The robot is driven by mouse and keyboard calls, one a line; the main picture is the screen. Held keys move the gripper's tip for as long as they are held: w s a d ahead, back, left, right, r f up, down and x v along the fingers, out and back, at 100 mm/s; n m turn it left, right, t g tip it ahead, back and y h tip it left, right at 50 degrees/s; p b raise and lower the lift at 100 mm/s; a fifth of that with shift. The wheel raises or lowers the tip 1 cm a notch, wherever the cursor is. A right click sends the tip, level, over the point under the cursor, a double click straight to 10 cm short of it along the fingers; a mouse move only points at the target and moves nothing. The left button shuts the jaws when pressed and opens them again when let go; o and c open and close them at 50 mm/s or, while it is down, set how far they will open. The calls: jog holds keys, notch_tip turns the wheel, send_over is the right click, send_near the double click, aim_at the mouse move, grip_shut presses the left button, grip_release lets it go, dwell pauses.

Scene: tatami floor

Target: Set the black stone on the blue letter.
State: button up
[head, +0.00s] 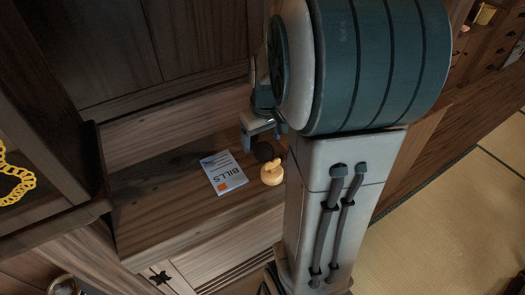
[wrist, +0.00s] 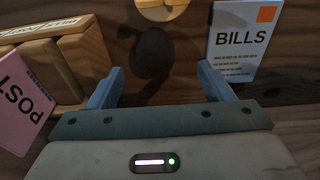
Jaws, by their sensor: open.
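The black stone (head: 264,152) is a dark rounded lump on the wooden shelf. In the wrist view the stone (wrist: 155,45) lies just beyond my fingertips, roughly centred between them, and blends with a dark shadow. The blue letter (head: 224,172), pale blue with BILLS and an orange square, lies flat to the left of the stone in the head view. It also shows at the upper right of the wrist view (wrist: 238,45). My gripper (head: 262,134) is open and empty close to the stone. Its two blue fingers (wrist: 160,78) stand apart. My arm hides part of the shelf.
A small yellow wooden figure (head: 272,174) stands close to the stone and the letter. The shelf left of the blue letter is bare.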

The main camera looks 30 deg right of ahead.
aim_at(263, 148)
jog(key=shift+w+d+f+p, duration=0.1)
jog(key=shift+w+f, duration=0.05)
jog(key=shift+f, duration=0.7)
jog(key=shift+w+d+f+p, duration=0.1)
jog(key=shift+f+p, duration=0.05)
jog(key=shift+f, duration=0.7)
jog(key=shift+w+d+f+p, duration=0.1)
jog(key=shift+w+f, duration=0.05)
jog(key=shift+f, duration=0.7)
jog(key=c, duration=1.3)
jog(key=shift+r, duration=0.15)
jog(key=shift+r, duration=0.65)
jog(key=r, duration=0.3)
jog(key=shift+s+d+b, duration=0.15)
jog(key=shift+d+b, duration=0.2)
jog(key=shift+b, duration=0.05)
jog(key=s+d+r+b, duration=0.1)
jog(key=s+d+r, duration=0.5)
jog(key=d, duration=0.3)
jog(key=shift+r+b, duration=0.25)
jog(key=shift+b, duration=0.05)
